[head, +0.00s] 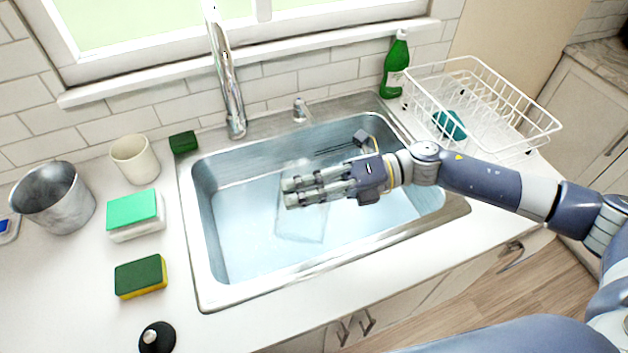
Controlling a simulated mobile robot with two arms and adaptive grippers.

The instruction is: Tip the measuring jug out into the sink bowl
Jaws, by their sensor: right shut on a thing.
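The sink bowl (235,250) is a steel basin set in the counter, in the middle of the head view. My right gripper (287,193) reaches in from the right over the bowl, its fingers pointing left. It is shut on the measuring jug (303,225), a clear see-through vessel that shows faintly above and below the fingers. The fingers hide the jug's middle. Its outline is weak against the steel, so I cannot tell its exact tilt or whether anything is in it. My left gripper is out of view.
A tall faucet (230,85) stands behind the bowl. A white dish rack (535,130) and a green bottle (396,65) are at the right. A metal bucket (55,200), a cream cup (134,160) and sponges (140,277) stand on the left counter.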

